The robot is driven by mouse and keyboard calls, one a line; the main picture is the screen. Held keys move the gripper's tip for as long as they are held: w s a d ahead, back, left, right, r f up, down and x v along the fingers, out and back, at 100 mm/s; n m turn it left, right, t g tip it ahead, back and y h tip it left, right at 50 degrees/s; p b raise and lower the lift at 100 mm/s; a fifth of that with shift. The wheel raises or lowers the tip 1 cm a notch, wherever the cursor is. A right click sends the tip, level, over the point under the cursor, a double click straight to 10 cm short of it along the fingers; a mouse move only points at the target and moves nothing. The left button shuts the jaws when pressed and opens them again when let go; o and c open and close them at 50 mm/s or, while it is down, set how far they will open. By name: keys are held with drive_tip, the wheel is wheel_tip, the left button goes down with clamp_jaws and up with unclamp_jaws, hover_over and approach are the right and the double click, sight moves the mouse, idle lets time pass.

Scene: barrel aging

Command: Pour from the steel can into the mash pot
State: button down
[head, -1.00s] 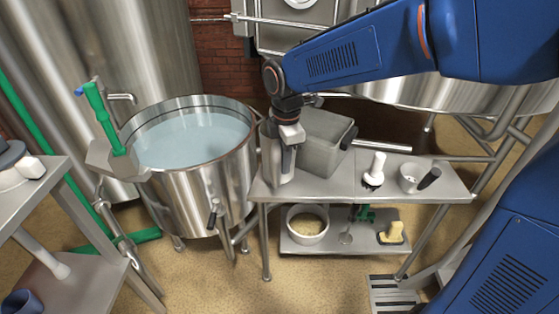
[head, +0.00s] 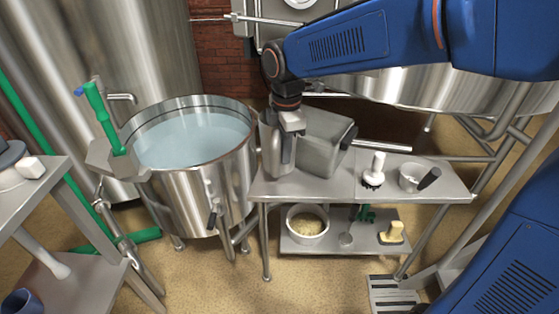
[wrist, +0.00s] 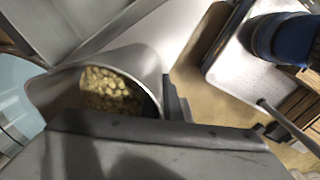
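The steel can (head: 275,150) is upright or nearly so, just above the left end of the steel bench, close to the pot's right side. My gripper (head: 291,124) is shut on its right side near the top. In the wrist view the can (wrist: 152,68) shows its open mouth, with pale yellow-green pieces inside; the fingers are partly hidden behind the grey gripper body. The mash pot (head: 190,195) is the large open steel vessel left of the can, filled with pale bluish liquid. Part of it shows at the wrist view's left edge.
A grey open bin (head: 322,150) stands right beside the can. A white brush (head: 374,170) and a small cup (head: 411,176) with a scoop are further right on the bench (head: 330,188). A bowl (head: 307,224) sits on the lower shelf. A green-handled fixture (head: 103,118) stands at the pot's left rim.

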drive_tip(key=shift+r, duration=1.25)
